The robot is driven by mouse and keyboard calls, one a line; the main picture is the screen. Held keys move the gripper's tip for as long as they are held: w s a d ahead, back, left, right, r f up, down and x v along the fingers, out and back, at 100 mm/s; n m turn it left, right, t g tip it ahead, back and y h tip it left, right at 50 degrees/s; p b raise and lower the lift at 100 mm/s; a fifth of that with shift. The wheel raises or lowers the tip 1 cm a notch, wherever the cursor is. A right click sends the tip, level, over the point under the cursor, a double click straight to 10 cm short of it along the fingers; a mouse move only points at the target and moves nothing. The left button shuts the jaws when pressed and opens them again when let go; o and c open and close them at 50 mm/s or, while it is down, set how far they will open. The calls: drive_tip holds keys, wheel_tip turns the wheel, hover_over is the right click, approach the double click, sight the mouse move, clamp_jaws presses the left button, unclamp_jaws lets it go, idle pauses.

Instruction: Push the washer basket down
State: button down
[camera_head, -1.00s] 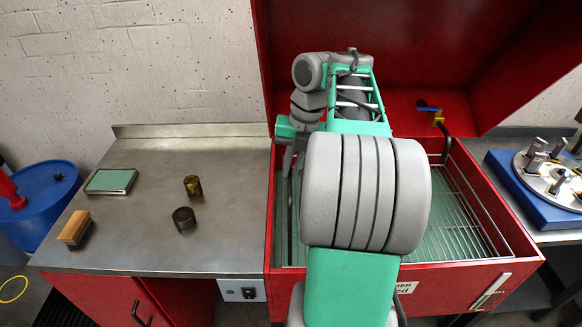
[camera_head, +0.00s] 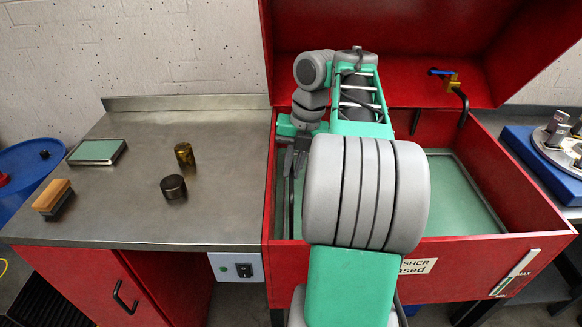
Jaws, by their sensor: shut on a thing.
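The red parts washer (camera_head: 480,245) stands open, with flat green liquid (camera_head: 465,195) inside. The wire basket's grid does not show above the liquid. A dark upright rod (camera_head: 291,205) at the washer's left inner side looks like the basket's handle. My gripper (camera_head: 299,165) points down at that rod and is shut on it, just inside the left wall. My own arm covers the middle of the washer and hides much of the tank. The grip itself is small and partly hidden.
A steel bench (camera_head: 120,215) at left holds a green-topped pad (camera_head: 97,151), a wooden brush (camera_head: 53,197), a brass cylinder (camera_head: 184,155) and a dark cylinder (camera_head: 173,187). A tap with a blue lever (camera_head: 445,73) is on the washer's back. A blue-based fixture (camera_head: 545,160) stands right.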

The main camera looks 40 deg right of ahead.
wheel_tip(320, 180, down, 5)
drive_tip(key=b, duration=0.4)
drive_tip(key=shift+d+f, duration=0.1)
drive_tip(key=shift+f, duration=0.05)
drive_tip(key=c, duration=1.8)
unclamp_jaws()
drive_tip(key=shift+d+r, duration=0.1)
drive_tip(key=shift+r, duration=0.1)
drive_tip(key=o, duration=0.3)
drive_tip(key=shift+f, duration=0.15)
drive_tip(key=r+p, duration=0.4)
drive_tip(key=r, duration=0.1)
drive_tip(key=s+d+r+p, duration=0.1)
drive_tip(key=r+p, duration=0.1)
drive_tip(key=shift+r, duration=0.35)
